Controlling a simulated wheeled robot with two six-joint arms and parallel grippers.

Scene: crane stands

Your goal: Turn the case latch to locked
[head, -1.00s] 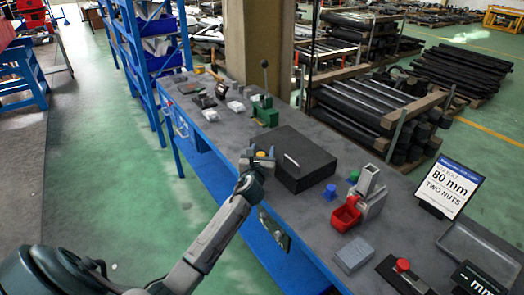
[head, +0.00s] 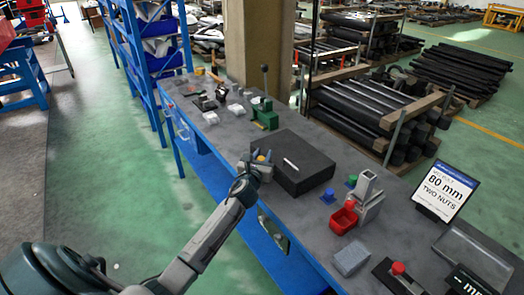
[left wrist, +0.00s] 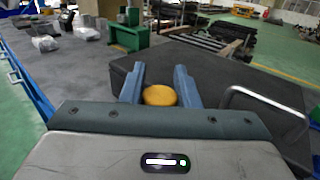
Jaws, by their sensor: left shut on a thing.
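The black case (head: 300,165) lies closed on the grey workbench, with a silver handle (head: 291,162) on its lid. A yellow-orange round knob, the latch (head: 260,158), shows at the case's left edge. My left gripper (head: 262,163) is shut on the latch. In the left wrist view, the latch (left wrist: 159,95) sits between the two blue-grey fingers of my gripper (left wrist: 160,88), and the case lid (left wrist: 220,80) spreads behind them. The handle (left wrist: 262,95) arches at the right there. The latch's markings and lower part are hidden. My right gripper is not in view.
A green lever press (head: 265,113) stands beyond the case. Blue shelving (head: 145,60) is at the back left.

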